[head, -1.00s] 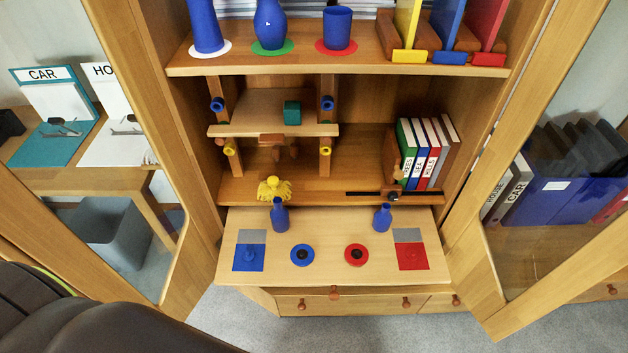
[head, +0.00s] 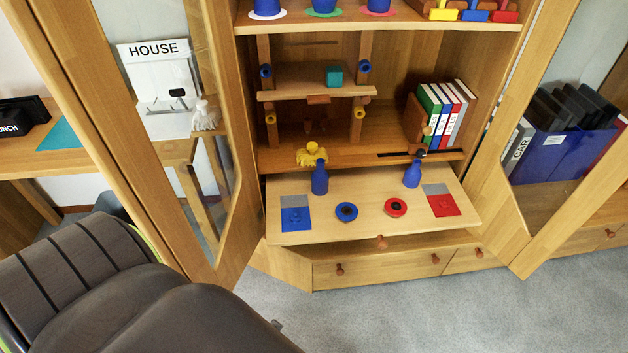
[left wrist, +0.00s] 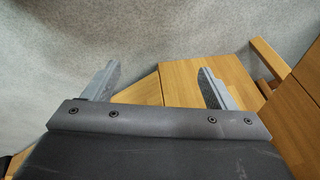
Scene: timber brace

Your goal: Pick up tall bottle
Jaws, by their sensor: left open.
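Two blue bottles stand upright on the light wooden pull-out board in the head view: a left bottle (head: 320,179) and a right bottle (head: 412,175). The left one looks slightly bigger; I cannot tell for sure which is the tall one. On the top shelf, a blue object on a white disc (head: 266,8) and another on a green disc (head: 323,7) show only their bottoms. My left gripper (left wrist: 160,78) shows in the left wrist view, open and empty, with wood and grey floor beyond it. Neither gripper shows in the head view.
The pull-out board (head: 370,222) also bears a blue ring (head: 346,212), a red ring (head: 396,207) and coloured squares. A yellow figure (head: 313,154) stands behind the left bottle. Glass cabinet doors stand open on both sides. Grey carpet (head: 400,310) in front is clear.

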